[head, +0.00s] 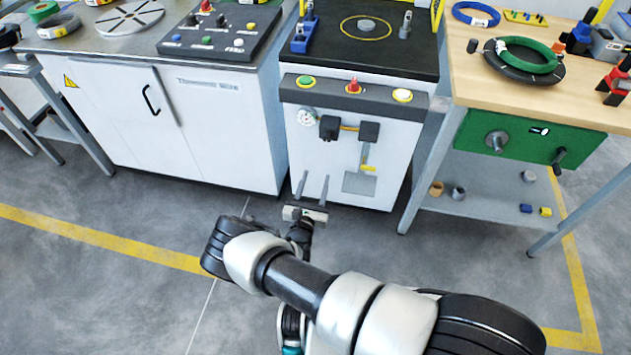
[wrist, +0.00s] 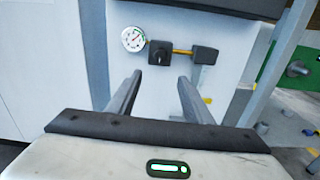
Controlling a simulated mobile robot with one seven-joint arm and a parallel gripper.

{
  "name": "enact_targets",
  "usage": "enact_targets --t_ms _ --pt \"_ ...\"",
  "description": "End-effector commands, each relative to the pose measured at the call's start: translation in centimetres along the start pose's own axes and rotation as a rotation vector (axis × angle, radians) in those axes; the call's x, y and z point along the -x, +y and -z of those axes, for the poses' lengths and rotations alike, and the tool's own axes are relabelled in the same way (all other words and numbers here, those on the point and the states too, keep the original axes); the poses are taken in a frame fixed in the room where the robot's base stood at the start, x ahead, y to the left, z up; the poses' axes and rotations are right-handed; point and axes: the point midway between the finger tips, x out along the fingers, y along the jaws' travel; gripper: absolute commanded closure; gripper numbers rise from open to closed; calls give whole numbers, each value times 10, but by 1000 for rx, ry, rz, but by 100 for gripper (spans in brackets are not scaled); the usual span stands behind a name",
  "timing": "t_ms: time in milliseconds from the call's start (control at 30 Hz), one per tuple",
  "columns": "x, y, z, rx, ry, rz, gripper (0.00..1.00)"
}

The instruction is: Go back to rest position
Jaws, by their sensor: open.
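My gripper (head: 312,187) is in front of the lower part of the white middle machine (head: 300,150), pointing toward it. Its two grey fingers stand apart with nothing between them. In the wrist view my gripper (wrist: 155,95) is also open and empty, with the machine's white front behind it. A round gauge (wrist: 134,39) and a dark valve block (wrist: 160,53) on that front show just beyond the fingers. Whether the fingers are clear of the machine by much is hard to tell.
A white cabinet (head: 130,110) with a button panel (head: 222,28) stands at the left. A wooden workbench (head: 470,75) at the right carries green and black coils (head: 525,60) and has a green drawer (head: 530,135). Grey floor (head: 100,290) with yellow lines is open in front.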

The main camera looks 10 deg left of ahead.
Motion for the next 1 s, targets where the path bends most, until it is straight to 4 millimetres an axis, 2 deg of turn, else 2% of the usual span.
enact_targets --t_ms 300,367,433,567,700,867,1000 --pt "-1 0 -1 -3 -1 3 54" --pt "-4 -2 -8 -16 -5 23 54" --pt "-12 -7 -25 -52 -14 78 54" --pt "-33 -36 -82 -184 -38 287 54" --pt "-44 -88 -154 -380 -57 581 54" --pt "-32 -147 -224 -616 -59 890 54" --pt "-6 -189 -276 -837 -50 1129 54"
